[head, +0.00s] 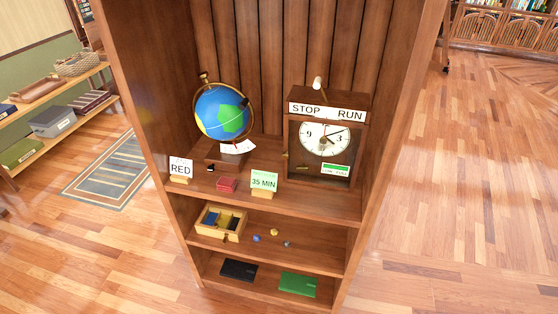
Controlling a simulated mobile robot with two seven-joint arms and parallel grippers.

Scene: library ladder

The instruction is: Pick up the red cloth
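A small red folded item (227,184), which looks like the red cloth, lies on the upper shelf (305,205) of the wooden bookcase. It sits between the "RED" card (180,167) on its left and the "35 MIN" card (264,181) on its right. It lies in front of the globe's wooden base (222,152). Nothing covers it. Neither of my grippers shows in the head view.
A globe (222,113) and a clock (325,139) under a "STOP RUN" sign (327,111) stand behind the cloth. Bookcase sides flank the shelf. A lower shelf holds a wooden box (220,222) and several small balls. The floor (460,210) at right is clear.

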